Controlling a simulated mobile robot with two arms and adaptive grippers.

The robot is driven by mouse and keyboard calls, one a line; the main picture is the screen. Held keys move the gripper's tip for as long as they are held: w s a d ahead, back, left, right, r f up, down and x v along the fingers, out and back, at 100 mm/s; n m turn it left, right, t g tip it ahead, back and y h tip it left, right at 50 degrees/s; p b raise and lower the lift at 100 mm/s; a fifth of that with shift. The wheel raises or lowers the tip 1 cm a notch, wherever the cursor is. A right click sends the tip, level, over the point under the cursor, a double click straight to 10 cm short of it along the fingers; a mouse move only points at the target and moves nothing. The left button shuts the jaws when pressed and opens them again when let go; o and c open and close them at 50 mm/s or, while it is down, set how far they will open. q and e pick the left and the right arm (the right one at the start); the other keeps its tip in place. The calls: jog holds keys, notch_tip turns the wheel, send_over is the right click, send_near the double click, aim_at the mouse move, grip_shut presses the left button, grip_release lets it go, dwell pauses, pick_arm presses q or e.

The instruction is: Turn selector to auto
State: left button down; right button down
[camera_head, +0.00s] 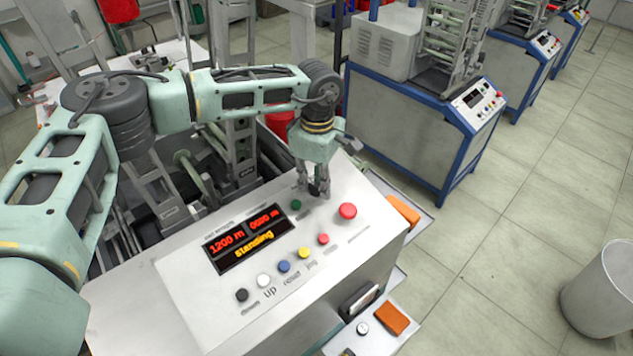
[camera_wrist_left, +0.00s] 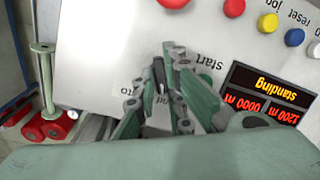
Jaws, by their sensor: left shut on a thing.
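My left gripper (camera_head: 319,193) points down at the top right of the white control panel (camera_head: 190,290), between the green button (camera_head: 296,204) and the big red button (camera_head: 347,210). Its fingers are shut on a small dark selector knob (camera_wrist_left: 159,74), seen between them in the left wrist view (camera_wrist_left: 165,66). The fingers hide most of the knob, and its exact setting cannot be told. Printed labels beside it are partly covered; one ends in "to". The display (camera_head: 245,238) reads 1200 m, 0000 m and "standing". My right gripper is not in view.
A row of coloured buttons, including yellow (camera_head: 304,252), blue (camera_head: 284,266) and white (camera_head: 263,280), runs along the panel's front. Orange blocks (camera_head: 391,318) lie at the machine's right side. Other blue-framed machines (camera_head: 420,130) stand behind. A grey bin (camera_head: 603,290) stands on open floor at right.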

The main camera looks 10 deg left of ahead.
pick_arm(q)
jog(key=m+b, duration=0.1)
jog(key=b, duration=0.1)
jog(key=m+b, duration=0.2)
jog(key=shift+w+d+f+m, duration=0.1)
jog(key=shift+d+f+m, duration=0.1)
jog(key=shift+m, duration=0.1)
jog(key=shift+m+g+y+b, duration=0.3)
jog(key=shift+m+y+b, duration=0.1)
jog(key=shift+m+b, duration=0.4)
jog(key=m+b, duration=0.1)
jog(key=m, duration=0.2)
jog(key=shift+r+y, duration=0.15)
jog(key=shift+y, duration=0.25)
jog(key=shift+m+b, duration=0.5)
jog(key=shift+m, duration=1.1)
jog(key=shift+d+y, duration=0.1)
jog(key=shift+y, duration=0.2)
jog(key=c, duration=1.8)
grip_release()
jog(key=shift+r, duration=0.2)
jog(key=v, duration=1.1)
jog(key=shift+d+r, duration=0.1)
jog(key=shift+r, duration=0.3)
jog(key=shift+f, duration=0.1)
